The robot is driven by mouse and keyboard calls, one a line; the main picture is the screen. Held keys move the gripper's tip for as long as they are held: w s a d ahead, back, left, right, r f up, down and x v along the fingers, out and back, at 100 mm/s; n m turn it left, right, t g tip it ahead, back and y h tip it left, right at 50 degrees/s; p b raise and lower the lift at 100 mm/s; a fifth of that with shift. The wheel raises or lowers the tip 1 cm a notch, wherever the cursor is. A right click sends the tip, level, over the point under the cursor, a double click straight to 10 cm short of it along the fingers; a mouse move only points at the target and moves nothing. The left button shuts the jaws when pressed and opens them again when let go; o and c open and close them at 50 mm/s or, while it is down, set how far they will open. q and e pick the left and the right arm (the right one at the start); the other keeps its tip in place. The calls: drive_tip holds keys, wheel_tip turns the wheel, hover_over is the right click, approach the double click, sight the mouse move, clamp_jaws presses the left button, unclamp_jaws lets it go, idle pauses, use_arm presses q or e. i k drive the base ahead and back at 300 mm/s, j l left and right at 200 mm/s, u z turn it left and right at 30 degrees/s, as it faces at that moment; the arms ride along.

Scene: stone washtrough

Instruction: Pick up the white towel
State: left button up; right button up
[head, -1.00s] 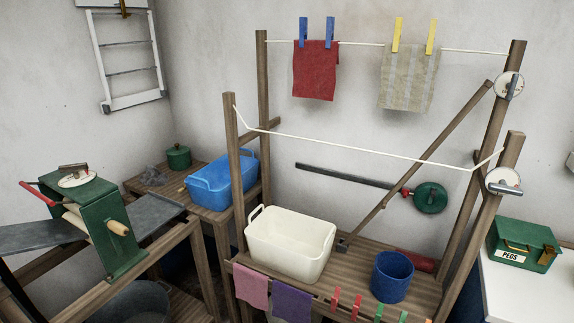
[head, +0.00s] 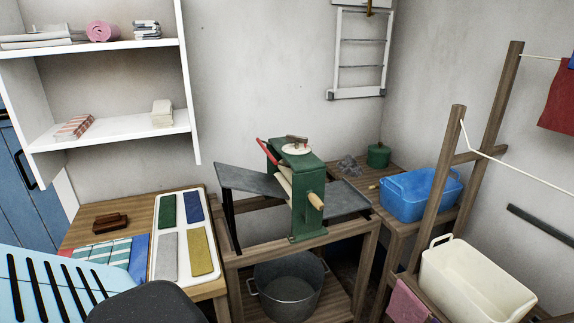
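Neither of my grippers shows in the head view.
A green mangle (head: 308,200) stands on a wooden frame right of the shelf, above a metal tub (head: 288,287). A white tray of coloured cloths (head: 180,240) lies on the table below the shelf. A light blue slotted object (head: 40,285) fills the lower left.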

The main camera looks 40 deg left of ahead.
sight(167, 257)
drive_tip(key=u, duration=2.25)
